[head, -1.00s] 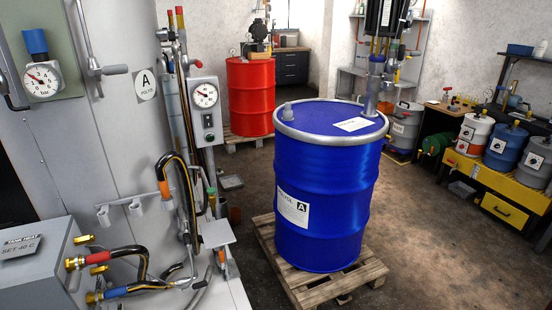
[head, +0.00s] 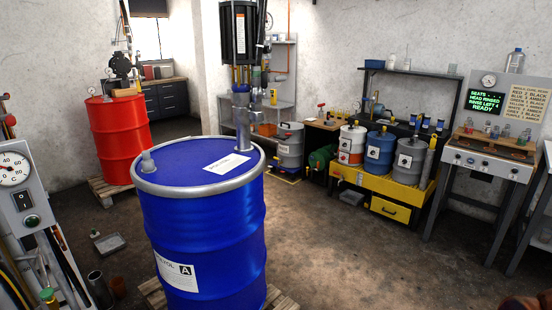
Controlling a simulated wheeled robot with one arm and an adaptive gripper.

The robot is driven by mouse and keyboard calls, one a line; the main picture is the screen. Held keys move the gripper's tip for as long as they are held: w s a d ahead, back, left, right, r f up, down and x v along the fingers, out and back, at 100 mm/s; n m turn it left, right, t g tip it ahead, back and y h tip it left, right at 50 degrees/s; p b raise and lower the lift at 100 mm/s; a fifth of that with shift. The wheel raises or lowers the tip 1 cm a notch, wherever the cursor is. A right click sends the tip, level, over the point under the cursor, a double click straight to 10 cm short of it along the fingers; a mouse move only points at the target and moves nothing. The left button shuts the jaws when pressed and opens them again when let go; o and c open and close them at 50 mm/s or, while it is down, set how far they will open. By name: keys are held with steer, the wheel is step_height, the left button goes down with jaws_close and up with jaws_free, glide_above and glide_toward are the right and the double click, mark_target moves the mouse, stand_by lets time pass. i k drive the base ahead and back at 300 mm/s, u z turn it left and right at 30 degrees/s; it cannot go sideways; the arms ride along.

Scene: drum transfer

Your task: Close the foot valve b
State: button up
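I cannot pick out a foot valve marked b in the head view. A blue drum (head: 205,225) with a label "A" stands upright on a wooden pallet (head: 281,303). A black-topped pump (head: 240,35) stands at the far side of its lid, its metal tube (head: 241,120) reaching down to the lid. Whatever is below the lid is hidden. A red drum (head: 119,135) with a dark pump fitting (head: 122,68) on top stands on another pallet at the back left; no letter on it is readable.
A yellow stand (head: 430,197) at the back right holds white, blue and grey small drums. A bench with a green-lettered screen (head: 487,107) reading "READY" stands at far right. A gauge panel (head: 17,175) is at the left edge. The floor (head: 370,255) right of the blue drum is clear.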

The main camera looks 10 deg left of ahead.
mark_target(56, 233)
steer(key=i, duration=4.95)
steer(key=u, duration=2)
steer(key=i, duration=3.25)
steer(key=u, duration=2)
